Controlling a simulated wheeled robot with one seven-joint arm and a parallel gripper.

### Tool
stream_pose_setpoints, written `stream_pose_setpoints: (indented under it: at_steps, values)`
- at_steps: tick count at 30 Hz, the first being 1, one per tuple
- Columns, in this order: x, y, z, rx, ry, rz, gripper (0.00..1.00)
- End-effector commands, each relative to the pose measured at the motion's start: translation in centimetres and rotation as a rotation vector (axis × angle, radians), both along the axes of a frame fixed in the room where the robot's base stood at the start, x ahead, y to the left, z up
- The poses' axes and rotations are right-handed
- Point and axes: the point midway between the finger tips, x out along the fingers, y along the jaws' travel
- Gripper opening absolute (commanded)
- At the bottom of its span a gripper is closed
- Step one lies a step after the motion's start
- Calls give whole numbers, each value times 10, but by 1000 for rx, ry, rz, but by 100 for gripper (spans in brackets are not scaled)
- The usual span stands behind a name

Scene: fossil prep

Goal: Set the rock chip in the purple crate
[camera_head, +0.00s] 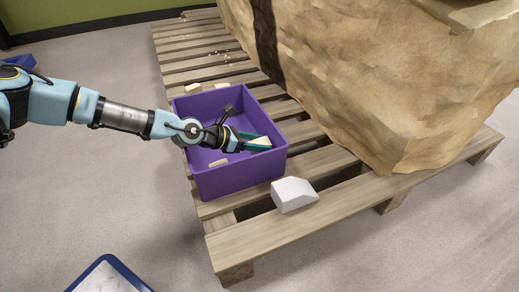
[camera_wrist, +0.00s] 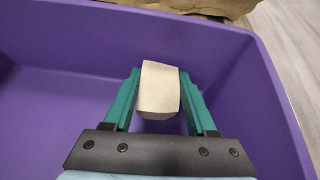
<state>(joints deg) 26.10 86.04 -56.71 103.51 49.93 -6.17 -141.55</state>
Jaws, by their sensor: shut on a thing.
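The purple crate (camera_head: 236,182) stands on the wooden pallet in the head view. My gripper (camera_head: 262,143) is over the inside of the crate near its right wall. It is shut on a pale cream rock chip (camera_head: 260,142). In the wrist view the chip (camera_wrist: 159,90) sits between the two green fingers of my gripper (camera_wrist: 158,95), with the purple wall of the crate (camera_wrist: 225,50) behind it. I cannot tell whether the chip touches the crate's floor. Another pale chip (camera_head: 218,163) lies inside the crate, near its front.
A white faceted block (camera_head: 294,195) lies on the pallet (camera_head: 300,220) just in front of the crate. A huge tan rock (camera_head: 350,90) rises close to the crate's right. Small pale chips (camera_head: 192,88) lie behind the crate. A blue-rimmed tray (camera_head: 108,275) is at the bottom left.

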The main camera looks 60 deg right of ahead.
Motion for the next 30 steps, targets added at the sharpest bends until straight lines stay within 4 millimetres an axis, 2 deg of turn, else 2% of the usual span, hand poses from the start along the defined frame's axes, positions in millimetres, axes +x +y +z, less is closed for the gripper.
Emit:
stream_pose_setpoints:
  at_steps: [1,3,11,26,27,30]
  values:
    - [0,0,-8,-1,1,0,0]
    - [0,0,-11,-1,0,1,0]
    - [0,0,-10,-1,0,1,0]
    - [0,0,-24,1,1,0,0]
    - [-1,1,-25,3,1,0,58]
    - [-1,2,-26,4,1,0,69]
